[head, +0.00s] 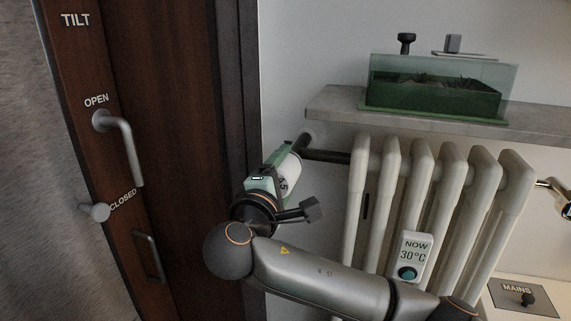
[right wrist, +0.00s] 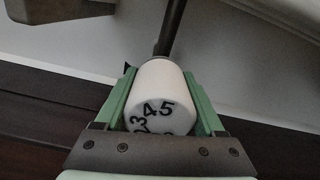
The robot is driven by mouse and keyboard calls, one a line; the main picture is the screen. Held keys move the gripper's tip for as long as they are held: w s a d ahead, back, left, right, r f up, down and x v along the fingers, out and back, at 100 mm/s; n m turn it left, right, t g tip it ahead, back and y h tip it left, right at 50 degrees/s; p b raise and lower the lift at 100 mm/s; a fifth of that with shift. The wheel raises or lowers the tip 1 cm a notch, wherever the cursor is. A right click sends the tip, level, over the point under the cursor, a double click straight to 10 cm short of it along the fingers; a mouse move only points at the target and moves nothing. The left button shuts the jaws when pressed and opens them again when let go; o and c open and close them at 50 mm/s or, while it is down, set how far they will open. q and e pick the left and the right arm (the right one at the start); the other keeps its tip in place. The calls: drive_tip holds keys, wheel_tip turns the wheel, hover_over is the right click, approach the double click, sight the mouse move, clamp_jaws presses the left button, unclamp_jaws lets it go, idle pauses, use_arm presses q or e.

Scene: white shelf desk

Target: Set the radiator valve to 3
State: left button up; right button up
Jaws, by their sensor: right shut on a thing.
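The radiator valve (head: 290,183) is a white knob with black numbers at the left end of the radiator's pipe. In the right wrist view the white knob (right wrist: 161,96) shows the numbers 3, 4 and 5, with 3 at the left and 4 and 5 near the top of its face. The lower numbers are hidden by the gripper. My left gripper is not in view.
The white radiator (head: 430,185) stands right of the valve, with a display (head: 411,257) reading "NOW 30°C". A shelf (head: 335,103) with a glass tank (head: 440,85) is above. A dark door frame with a handle (head: 130,150) is at left. A MAINS panel (head: 522,297) is lower right.

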idle(0.4)
drive_tip(key=o, duration=1.3)
drive_tip(key=shift+o, duration=0.2)
drive_tip(key=p+v, duration=0.1)
drive_tip(key=v, duration=1.1)
drive_tip(key=shift+s, duration=0.3)
drive_tip(key=shift+a, duration=0.1)
